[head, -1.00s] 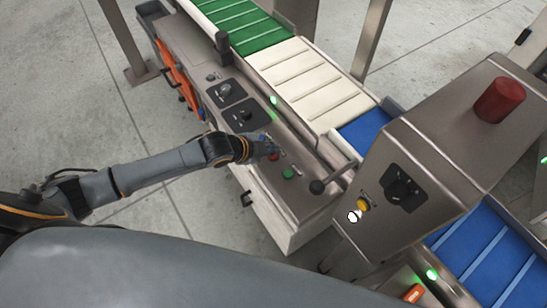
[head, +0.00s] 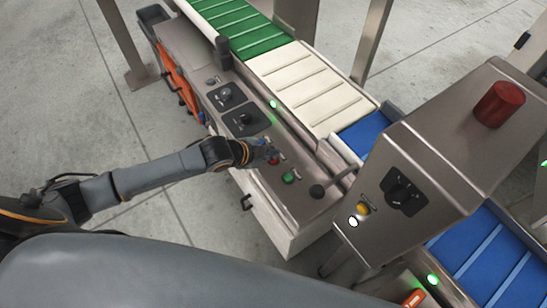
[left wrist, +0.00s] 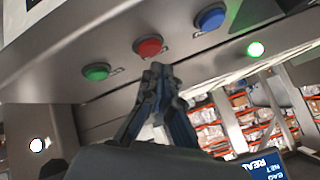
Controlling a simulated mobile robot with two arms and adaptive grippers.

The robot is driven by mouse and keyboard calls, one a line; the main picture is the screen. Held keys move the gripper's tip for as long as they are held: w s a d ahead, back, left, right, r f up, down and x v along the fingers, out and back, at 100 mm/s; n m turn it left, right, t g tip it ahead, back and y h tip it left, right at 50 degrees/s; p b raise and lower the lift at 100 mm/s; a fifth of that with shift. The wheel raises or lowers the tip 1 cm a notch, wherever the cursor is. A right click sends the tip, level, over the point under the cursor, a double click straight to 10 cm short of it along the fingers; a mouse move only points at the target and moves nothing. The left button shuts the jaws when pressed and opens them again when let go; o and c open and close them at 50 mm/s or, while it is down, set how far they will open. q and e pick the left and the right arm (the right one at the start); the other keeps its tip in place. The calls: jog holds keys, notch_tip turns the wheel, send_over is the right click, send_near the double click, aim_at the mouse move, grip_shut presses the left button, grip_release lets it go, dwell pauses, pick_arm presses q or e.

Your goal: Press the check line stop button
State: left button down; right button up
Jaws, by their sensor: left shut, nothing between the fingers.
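A red button (head: 274,161) sits on the sloping steel console, between a green button (head: 288,178) and a blue button (head: 262,141). In the left wrist view the red button (left wrist: 149,46), green button (left wrist: 96,72) and blue button (left wrist: 210,17) stand in a row. My left gripper (head: 266,153) is close beside the red button, which it partly hides in the head view. In the left wrist view my left gripper (left wrist: 158,68) is shut and empty, its tips just below the red button. I cannot tell whether they touch. Button labels are unreadable. My right gripper is out of view.
A steel cabinet (head: 440,140) with a red beacon (head: 499,103) and a yellow button (head: 363,209) rises at the right. A white conveyor belt (head: 310,85) runs behind the console.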

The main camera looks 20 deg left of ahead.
aim_at(272, 161)
pick_arm(q)
jog(key=shift+f, duration=0.2)
dwell(0.3)
jog(key=shift+f, duration=0.25)
jog(key=shift+f, duration=0.5)
dwell(0.6)
jog(key=shift+r, duration=0.1)
jog(key=shift+r+p, duration=0.8)
jog(key=shift+p, duration=0.05)
notch_tip(272, 161, up, 5)
jog(key=p, duration=0.5)
jog(key=shift+r, duration=0.1)
jog(key=shift+d, duration=0.1)
dwell(0.7)
